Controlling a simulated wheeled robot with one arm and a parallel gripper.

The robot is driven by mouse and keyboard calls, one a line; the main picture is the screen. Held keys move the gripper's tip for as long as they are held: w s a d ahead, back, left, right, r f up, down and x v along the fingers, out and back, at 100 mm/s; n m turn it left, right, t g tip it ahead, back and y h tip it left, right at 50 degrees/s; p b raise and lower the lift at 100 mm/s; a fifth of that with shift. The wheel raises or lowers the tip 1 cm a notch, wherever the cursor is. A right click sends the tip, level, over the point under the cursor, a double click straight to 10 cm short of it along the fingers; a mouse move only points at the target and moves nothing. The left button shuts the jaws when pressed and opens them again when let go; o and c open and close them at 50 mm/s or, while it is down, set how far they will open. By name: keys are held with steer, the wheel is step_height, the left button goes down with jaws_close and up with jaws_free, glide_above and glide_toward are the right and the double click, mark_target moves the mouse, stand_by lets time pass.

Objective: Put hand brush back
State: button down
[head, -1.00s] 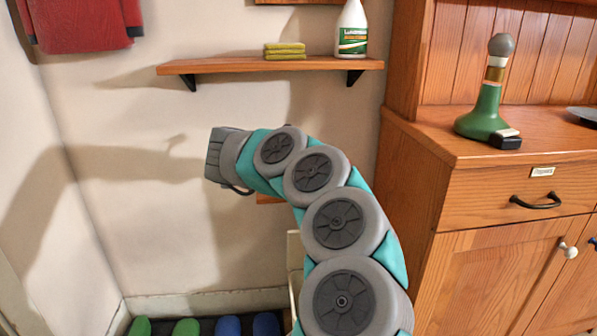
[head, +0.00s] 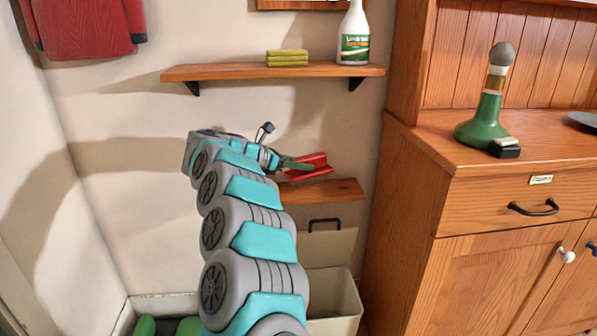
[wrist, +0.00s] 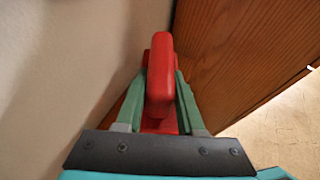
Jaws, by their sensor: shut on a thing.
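The hand brush, a red thing with a rounded handle, shows in the head view (head: 316,159) at the end of my arm, over the lower wooden shelf (head: 345,189). In the wrist view the red handle (wrist: 159,62) stands between the two green fingers of my gripper (wrist: 160,85), which is shut on it. My gripper (head: 298,165) is near the wall, just above the lower shelf's left part. I cannot tell whether the brush touches the shelf. Its bristles are not visible, and my arm hides the shelf's left end.
An upper shelf (head: 225,72) above holds yellow-green sponges (head: 287,58) and a spray-like bottle (head: 354,38). A cream bin (head: 335,300) stands below the lower shelf. A wooden cabinet (head: 410,200) closes off the right side. Green footwear (head: 145,326) lies at lower left.

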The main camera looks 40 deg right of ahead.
mark_target(291, 173)
steer(key=shift+w, duration=0.65)
steer(key=shift+d+f+p, duration=0.1)
steer(key=shift+f+p, duration=0.3)
steer(key=shift+f, duration=1.35)
steer(key=shift+f, duration=0.2)
steer(key=c, duration=0.5)
jaws_free()
steer(key=shift+r, duration=0.2)
steer(key=shift+b+v, duration=1)
steer(key=shift+v, duration=5.05)
